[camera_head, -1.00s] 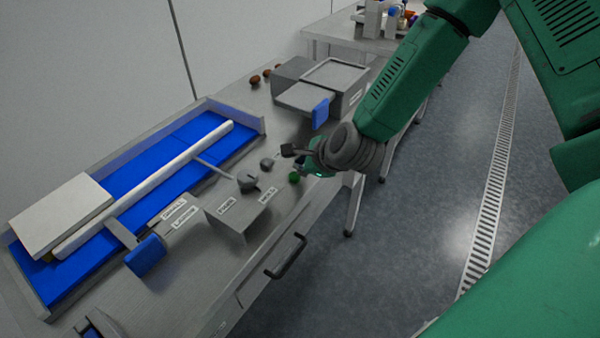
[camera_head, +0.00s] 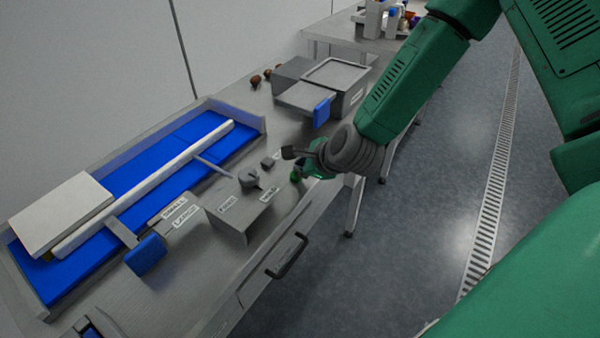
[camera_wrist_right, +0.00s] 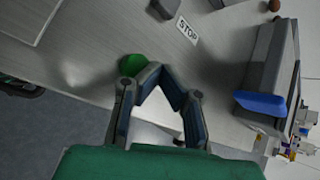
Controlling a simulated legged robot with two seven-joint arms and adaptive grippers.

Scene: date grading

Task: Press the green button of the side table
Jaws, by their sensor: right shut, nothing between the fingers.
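The green button (camera_head: 295,177) is on the grey side table (camera_head: 285,222) near its front edge, partly covered by my right gripper (camera_head: 299,168). In the right wrist view, the green button (camera_wrist_right: 131,64) is just beyond the fingertips, at the left finger's tip. My right gripper (camera_wrist_right: 156,74) is shut with nothing held. Whether the fingertips touch the button cannot be told. My left gripper is not in view.
A blue-floored tray (camera_head: 262,124) is at left; a grey box with a blue flap (camera_head: 321,112) stands behind. Open floor (camera_head: 420,230) lies to the right.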

